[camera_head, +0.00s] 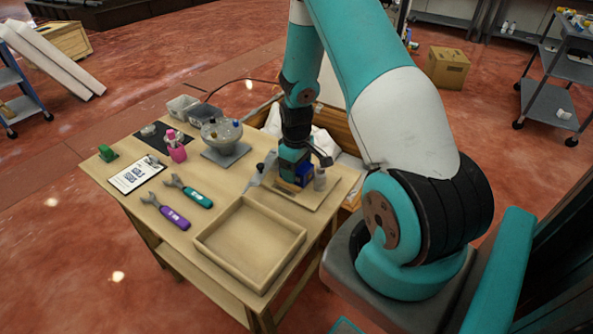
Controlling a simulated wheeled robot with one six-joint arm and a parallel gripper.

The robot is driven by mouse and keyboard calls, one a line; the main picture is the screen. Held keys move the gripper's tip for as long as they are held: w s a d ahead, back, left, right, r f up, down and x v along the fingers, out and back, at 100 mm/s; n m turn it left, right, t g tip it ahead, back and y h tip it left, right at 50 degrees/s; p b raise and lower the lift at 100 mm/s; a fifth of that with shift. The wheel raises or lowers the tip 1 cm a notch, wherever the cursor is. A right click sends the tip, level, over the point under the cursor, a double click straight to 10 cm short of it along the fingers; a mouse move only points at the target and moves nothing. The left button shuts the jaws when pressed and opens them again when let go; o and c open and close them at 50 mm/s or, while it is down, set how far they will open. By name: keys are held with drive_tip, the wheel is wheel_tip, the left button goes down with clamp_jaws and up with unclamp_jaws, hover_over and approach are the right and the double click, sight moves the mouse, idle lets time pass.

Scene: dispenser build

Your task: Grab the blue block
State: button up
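The blue block (305,173) sits low at the right end of the wooden table, at a shallow wooden board or tray (313,198). My gripper (290,177) points down over this spot. One finger is left of the block with a gap, and the other is just right of it. The fingers are spread wide, so the gripper looks open around the block. My gripper's teal body hides part of the block. Contact with the fingers cannot be made out.
An empty wooden tray (207,242) lies at the table's front. Purple (174,217) and teal (198,197) tools, a clipboard (137,176), a pink bottle (177,152), a grey dispenser (225,151) and a green tape roll (107,153) stand or lie left of my gripper.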

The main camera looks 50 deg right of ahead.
drive_tip(key=c, duration=1)
drive_tip(key=shift+r, duration=0.1)
